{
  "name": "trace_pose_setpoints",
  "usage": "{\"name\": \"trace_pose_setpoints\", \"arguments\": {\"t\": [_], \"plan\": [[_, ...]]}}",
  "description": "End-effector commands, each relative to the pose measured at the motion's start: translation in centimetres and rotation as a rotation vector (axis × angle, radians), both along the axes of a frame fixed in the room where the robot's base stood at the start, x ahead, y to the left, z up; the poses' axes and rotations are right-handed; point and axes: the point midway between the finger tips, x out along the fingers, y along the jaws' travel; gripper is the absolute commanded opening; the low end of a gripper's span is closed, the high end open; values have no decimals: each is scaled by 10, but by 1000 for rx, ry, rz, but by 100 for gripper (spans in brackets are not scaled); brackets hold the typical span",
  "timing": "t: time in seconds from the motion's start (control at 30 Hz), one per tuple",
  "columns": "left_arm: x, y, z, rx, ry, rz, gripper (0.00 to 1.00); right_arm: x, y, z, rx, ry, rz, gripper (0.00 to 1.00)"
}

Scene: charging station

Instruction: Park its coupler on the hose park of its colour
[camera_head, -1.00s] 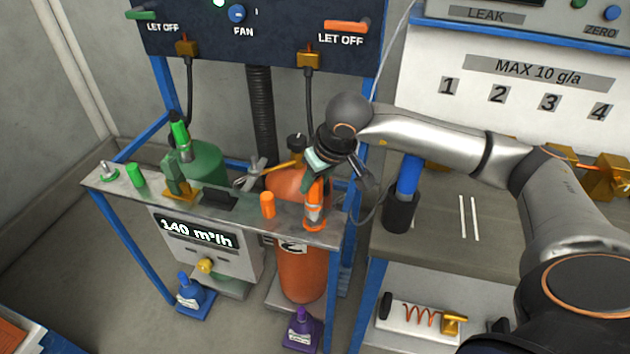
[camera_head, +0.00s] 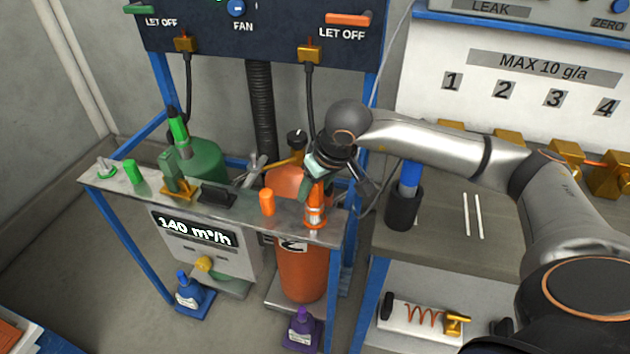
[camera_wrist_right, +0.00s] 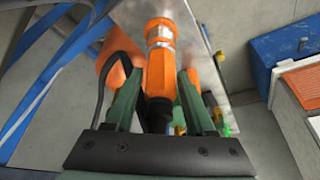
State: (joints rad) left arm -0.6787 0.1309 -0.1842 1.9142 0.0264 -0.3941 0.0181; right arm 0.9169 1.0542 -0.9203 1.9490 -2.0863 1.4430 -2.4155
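The orange coupler (camera_head: 315,207) stands upright at the right end of the metal shelf (camera_head: 232,212). Its lower end has a pale ring, and the hose park under it is hidden. In the right wrist view the coupler (camera_wrist_right: 161,75) lies between the two green fingers of my right gripper (camera_wrist_right: 160,103), with narrow gaps on both sides. My right gripper also shows in the head view (camera_head: 317,184), above and around the coupler's upper part. It looks open. A dark hose hangs beside the coupler. My left gripper is not in view.
An orange cap (camera_head: 267,203), a green cap (camera_head: 134,172) and a small peg with a green ring (camera_head: 106,167) stand on the shelf. A green coupler (camera_head: 178,132) is above the green cylinder (camera_head: 203,162). The orange cylinder (camera_head: 301,270) is below; a blue-handled tool holder (camera_head: 403,209) stands right.

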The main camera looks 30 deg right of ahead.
Motion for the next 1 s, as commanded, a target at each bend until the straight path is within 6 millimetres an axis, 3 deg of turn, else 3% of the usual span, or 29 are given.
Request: {"name": "trace_pose_setpoints", "arguments": {"t": [0.13,0.47,0.67,1.0], "plan": [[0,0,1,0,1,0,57,0,-1,3,-3,-4,-1,73],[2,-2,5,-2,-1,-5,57,0,-2,5,-5,-5,-2,73],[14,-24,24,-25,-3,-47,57,1,-2,6,-6,-6,-3,73],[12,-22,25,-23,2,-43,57,-30,-4,83,-6,-10,-1,73]]}}
